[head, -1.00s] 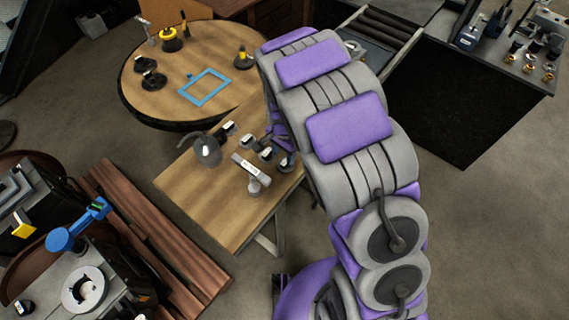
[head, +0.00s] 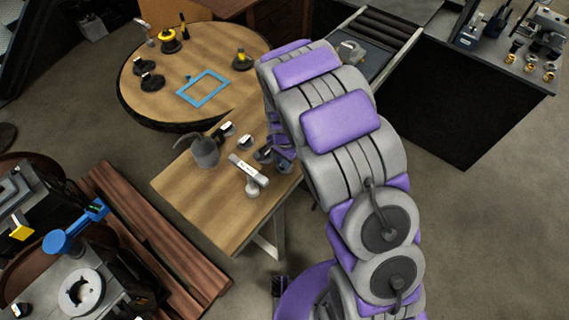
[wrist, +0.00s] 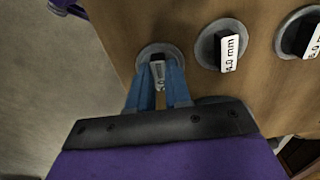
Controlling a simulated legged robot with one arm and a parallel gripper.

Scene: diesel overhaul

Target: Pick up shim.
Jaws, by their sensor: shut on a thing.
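The shim (wrist: 158,72) is a small pale tab with a dark mark, in the wrist view at the top middle. It stands over a round grey base on the wooden table. My gripper (wrist: 157,68) has blue fingers that are shut on this shim from both sides. Two more shims on round grey bases stand to its right: one labelled 4.0 mm (wrist: 229,52) and one with a partly cut-off label (wrist: 308,38). In the head view my gripper (head: 270,153) is at the right edge of the small table, and the held shim is hard to make out there.
A round table (head: 235,65) with a blue frame (head: 203,88) stands behind. The small table's front part is clear.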

